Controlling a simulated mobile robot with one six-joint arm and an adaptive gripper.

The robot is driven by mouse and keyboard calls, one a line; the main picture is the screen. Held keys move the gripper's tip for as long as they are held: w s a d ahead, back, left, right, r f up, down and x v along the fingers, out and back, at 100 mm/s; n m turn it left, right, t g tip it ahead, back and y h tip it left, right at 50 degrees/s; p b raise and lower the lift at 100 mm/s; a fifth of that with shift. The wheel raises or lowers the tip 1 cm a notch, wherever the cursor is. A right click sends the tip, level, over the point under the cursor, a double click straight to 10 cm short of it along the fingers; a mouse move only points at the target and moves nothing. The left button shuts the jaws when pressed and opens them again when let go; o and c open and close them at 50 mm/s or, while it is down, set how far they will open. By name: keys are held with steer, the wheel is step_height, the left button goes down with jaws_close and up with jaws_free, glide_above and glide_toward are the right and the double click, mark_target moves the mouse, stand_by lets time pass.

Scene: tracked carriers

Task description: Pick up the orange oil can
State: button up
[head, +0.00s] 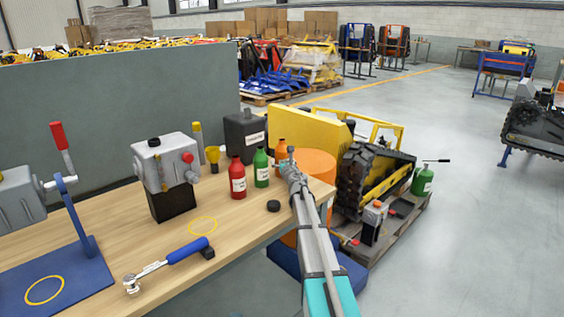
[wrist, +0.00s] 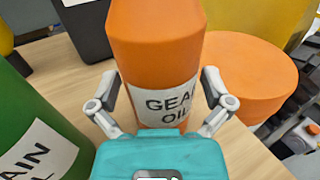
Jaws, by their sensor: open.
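The orange oil can (wrist: 155,45) stands upright on the wooden bench, with a white label reading "GEAR OIL". In the wrist view it fills the middle, its top cut off by the frame edge. My gripper (wrist: 160,82) is open, with one finger on each side of the can's lower body. I cannot tell whether either finger touches it. In the head view the orange oil can (head: 281,147) is partly hidden behind my gripper (head: 288,163) near the bench's right end.
A green bottle (head: 261,168) stands close to the left, and a red bottle (head: 237,178) beyond it. A dark canister (head: 245,133) stands behind. A large orange drum (head: 318,162) is close on the right. A black puck (head: 273,206) lies in front on the bench.

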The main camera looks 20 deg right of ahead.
stand_by(0.4)
steer(key=c, duration=1.1)
steer(key=shift+r, duration=0.1)
steer(key=shift+c, duration=0.2)
step_height(320, 180, up, 3)
steer(key=p, duration=0.3)
steer(key=shift+f, duration=0.2)
steer(key=s+a+r+p, duration=0.1)
steer(key=s+r+p, duration=0.9)
steer(key=s, duration=0.4)
steer(key=shift+a, duration=0.15)
steer(key=shift+r, duration=0.1)
